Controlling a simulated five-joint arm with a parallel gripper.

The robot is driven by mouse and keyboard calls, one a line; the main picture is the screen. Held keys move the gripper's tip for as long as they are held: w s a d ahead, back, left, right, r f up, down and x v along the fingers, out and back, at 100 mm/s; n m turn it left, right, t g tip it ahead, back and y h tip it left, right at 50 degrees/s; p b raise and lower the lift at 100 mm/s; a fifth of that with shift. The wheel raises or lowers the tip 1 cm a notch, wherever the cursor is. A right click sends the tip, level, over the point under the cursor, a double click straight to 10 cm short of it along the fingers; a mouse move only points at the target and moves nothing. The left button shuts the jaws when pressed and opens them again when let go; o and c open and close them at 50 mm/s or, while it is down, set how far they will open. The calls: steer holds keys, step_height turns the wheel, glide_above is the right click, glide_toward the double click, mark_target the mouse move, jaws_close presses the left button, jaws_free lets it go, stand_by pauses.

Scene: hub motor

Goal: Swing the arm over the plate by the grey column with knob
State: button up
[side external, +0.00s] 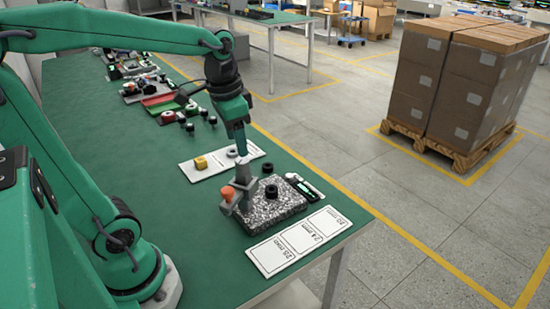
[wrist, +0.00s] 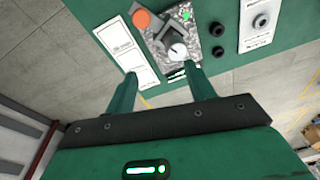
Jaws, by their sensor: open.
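A speckled grey plate (side external: 280,212) lies near the table's front end; it also shows in the wrist view (wrist: 192,40). A grey column with an arm (side external: 246,178) and an orange knob (side external: 228,193) stands at its left side. In the wrist view the orange knob (wrist: 141,19) is at the top, with the grey arm (wrist: 160,35) and a white round face (wrist: 177,52) beside it. My gripper (side external: 241,150) is above the column, pointing down. In the wrist view its fingers (wrist: 161,72) are apart with nothing between them. Whether they touch the column is unclear.
A black ring (side external: 272,191) is on or by the plate, with another (side external: 267,168) behind. A card marked with sizes (side external: 300,237) lies in front. A white card (side external: 220,160) with a yellow block and grey ring lies behind. Small parts crowd the far table.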

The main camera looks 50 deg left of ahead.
mark_target(242, 160)
steer(key=shift+m+g, duration=0.5)
steer(key=shift+g, duration=0.3)
steer(key=shift+w+a+f, duration=0.35)
steer(key=shift+w+a, duration=0.35)
steer(key=shift+a, duration=0.05)
steer(key=shift+w+a+f, duration=0.35)
steer(key=shift+w+a, duration=0.3)
steer(key=shift+a, duration=0.05)
steer(key=shift+f, duration=3.95)
jaws_close()
